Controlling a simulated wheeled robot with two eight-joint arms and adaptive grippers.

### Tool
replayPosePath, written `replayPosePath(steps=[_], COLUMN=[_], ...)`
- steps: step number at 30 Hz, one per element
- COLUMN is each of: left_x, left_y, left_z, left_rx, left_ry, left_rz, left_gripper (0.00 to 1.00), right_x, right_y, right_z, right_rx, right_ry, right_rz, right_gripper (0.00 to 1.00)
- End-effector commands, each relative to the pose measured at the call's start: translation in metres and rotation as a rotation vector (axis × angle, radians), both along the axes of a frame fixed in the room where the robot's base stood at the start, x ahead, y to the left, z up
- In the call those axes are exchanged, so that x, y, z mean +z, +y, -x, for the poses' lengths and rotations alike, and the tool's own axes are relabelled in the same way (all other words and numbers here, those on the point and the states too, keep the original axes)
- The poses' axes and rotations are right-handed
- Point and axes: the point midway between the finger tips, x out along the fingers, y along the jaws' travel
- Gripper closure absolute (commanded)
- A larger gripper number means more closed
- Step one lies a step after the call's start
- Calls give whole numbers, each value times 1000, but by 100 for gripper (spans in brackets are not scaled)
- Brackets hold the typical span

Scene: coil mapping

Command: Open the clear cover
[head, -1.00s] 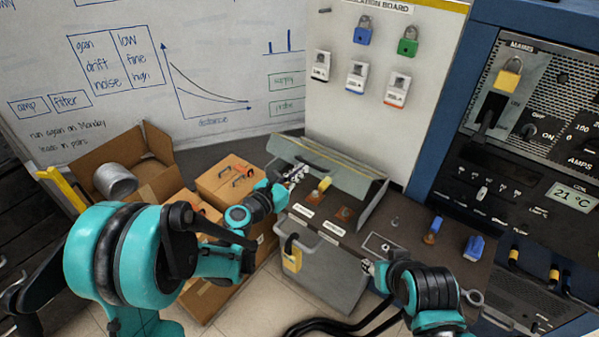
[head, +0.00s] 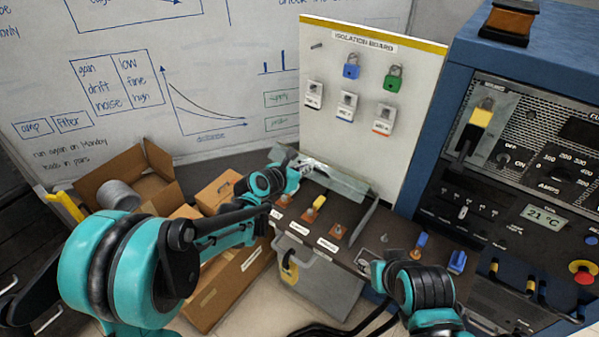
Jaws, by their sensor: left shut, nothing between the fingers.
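The cover (head: 350,186) is a greyish see-through hood at the back of the dark bench (head: 372,262). It stands tilted up, with a side panel on its right. Beneath and in front of it are switches on orange-brown bases, one with a yellow handle (head: 319,202). My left gripper (head: 306,166) is shut and empty at the cover's upper left part; I cannot tell whether it touches. My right gripper (head: 377,266) is low over the bench's front, right of the switches. Its fingers are too small to read.
A yellow padlock (head: 289,272) hangs on the bench front. Blue pieces (head: 457,261) stand at the bench's right, beside the blue cabinet (head: 440,130). The isolation board (head: 345,120) with padlocks and tags rises behind. Cardboard boxes (head: 130,180) stand to the left.

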Motion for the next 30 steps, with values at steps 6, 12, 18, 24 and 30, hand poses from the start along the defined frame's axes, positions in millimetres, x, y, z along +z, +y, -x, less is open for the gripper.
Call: replayPosePath(steps=[6,12,18,24,30], left_x=[36,53,62,65,66], left_y=[-26,-46,-60,-67,-70], left_z=[-34,-62,-82,-92,-96], left_rx=[-3,-2,-1,-1,-1], left_ry=[12,11,11,10,10], left_rz=[-8,-8,-7,-8,-8], left_gripper=[100,100,100,100,100], right_x=[29,37,41,43,44], right_y=[0,0,0,0,0], right_z=[0,0,0,0,0], right_rx=[0,0,0,0,0], right_ry=[0,0,0,0,0], right_rz=[0,0,0,0,0], right_gripper=[60,60,60,60,60])
